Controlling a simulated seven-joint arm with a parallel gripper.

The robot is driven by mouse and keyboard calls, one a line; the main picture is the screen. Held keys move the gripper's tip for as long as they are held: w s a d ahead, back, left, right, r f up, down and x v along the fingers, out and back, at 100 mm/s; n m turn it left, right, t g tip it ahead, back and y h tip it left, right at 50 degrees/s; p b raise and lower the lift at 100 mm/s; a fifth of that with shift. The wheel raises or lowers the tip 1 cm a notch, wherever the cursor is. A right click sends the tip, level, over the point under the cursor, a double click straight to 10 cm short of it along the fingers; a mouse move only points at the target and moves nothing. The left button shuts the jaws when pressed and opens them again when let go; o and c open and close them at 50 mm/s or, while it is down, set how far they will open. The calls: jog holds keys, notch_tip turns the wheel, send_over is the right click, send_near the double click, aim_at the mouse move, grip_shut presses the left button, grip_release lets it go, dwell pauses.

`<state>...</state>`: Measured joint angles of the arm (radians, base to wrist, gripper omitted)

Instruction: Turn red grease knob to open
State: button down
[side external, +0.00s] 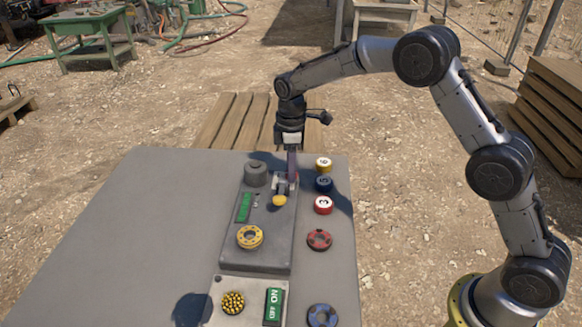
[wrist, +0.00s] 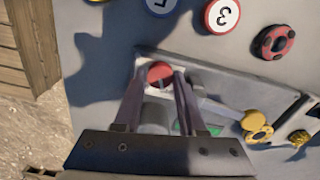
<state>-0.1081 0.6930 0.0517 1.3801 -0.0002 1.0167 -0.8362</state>
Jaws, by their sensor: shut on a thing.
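The red grease knob (wrist: 160,73) shows in the wrist view as a small round red cap near the top edge of the grey panel box (side external: 262,255). My gripper (wrist: 160,80) points down at it, with one finger on each side, and is shut on it. In the side view my gripper (side external: 291,172) is at the far right part of the panel box and mostly hides the knob. How far the knob is turned cannot be told.
A lever with a yellow ball (side external: 279,201) is close beside my gripper. A grey round knob (side external: 255,173), a green switch (side external: 244,207) and a yellow ring knob (side external: 249,237) share the box. Numbered buttons (side external: 323,184) and a red wheel (side external: 319,239) lie to the right. The table's left is clear.

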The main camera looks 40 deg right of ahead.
jog(key=m, duration=0.5)
jog(key=shift+m, duration=0.4)
jog(key=m, duration=0.5)
jog(key=shift+r, duration=0.1)
jog(key=shift+m, duration=0.3)
jog(key=c, duration=0.8)
grip_release()
jog(key=shift+o, duration=0.2)
notch_tip(320, 180, up, 14)
